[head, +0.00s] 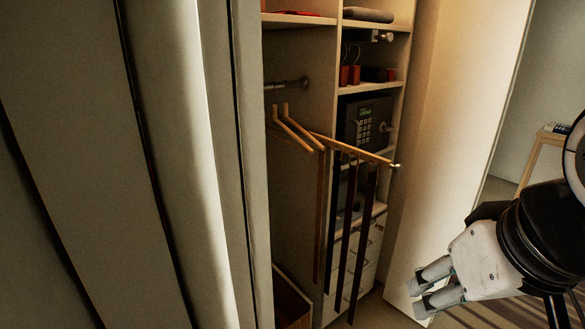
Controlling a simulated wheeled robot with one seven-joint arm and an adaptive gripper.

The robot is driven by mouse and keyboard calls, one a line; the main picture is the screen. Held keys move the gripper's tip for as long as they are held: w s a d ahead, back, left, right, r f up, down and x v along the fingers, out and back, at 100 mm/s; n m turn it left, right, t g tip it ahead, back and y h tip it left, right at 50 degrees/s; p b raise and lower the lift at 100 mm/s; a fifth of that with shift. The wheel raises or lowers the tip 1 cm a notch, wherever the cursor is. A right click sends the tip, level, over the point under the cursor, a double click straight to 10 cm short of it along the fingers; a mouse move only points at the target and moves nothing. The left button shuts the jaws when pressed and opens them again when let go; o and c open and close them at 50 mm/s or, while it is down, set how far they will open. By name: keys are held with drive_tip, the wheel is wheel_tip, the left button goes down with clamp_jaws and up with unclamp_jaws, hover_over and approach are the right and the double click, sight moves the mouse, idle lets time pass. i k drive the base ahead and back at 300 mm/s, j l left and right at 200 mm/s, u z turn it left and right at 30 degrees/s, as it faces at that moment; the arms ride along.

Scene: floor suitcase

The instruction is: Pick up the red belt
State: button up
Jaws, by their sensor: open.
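Several long belts hang from a wooden hanger rack (352,148) in the open closet. One is tan, and the others are dark. The rightmost hanging belt (363,240) looks dark reddish-brown; in this dim light I cannot tell for sure which one is the red belt. A flat bright red item (298,14) also lies on the upper left shelf, its shape mostly hidden. My gripper (417,296) is at the lower right, outside the closet. It is open and empty, its fingers pointing left, apart from the belts.
A safe (366,122) sits on a shelf behind the rack, with small reddish boxes (350,75) above it and drawers (370,250) below. A pale door panel (450,130) stands right of the closet. Large closet panels (190,160) fill the left. A wooden box (291,300) stands at the closet bottom.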

sight(352, 177)
drive_tip(key=i+l+u, duration=0.3)
drive_tip(key=i+l, duration=0.2)
drive_tip(key=l, duration=0.25)
drive_tip(key=i+l+u, duration=0.15)
drive_tip(key=l, duration=0.25)
drive_tip(key=i+l+u, duration=0.15)
drive_tip(key=l, duration=0.25)
drive_tip(key=i, duration=0.1)
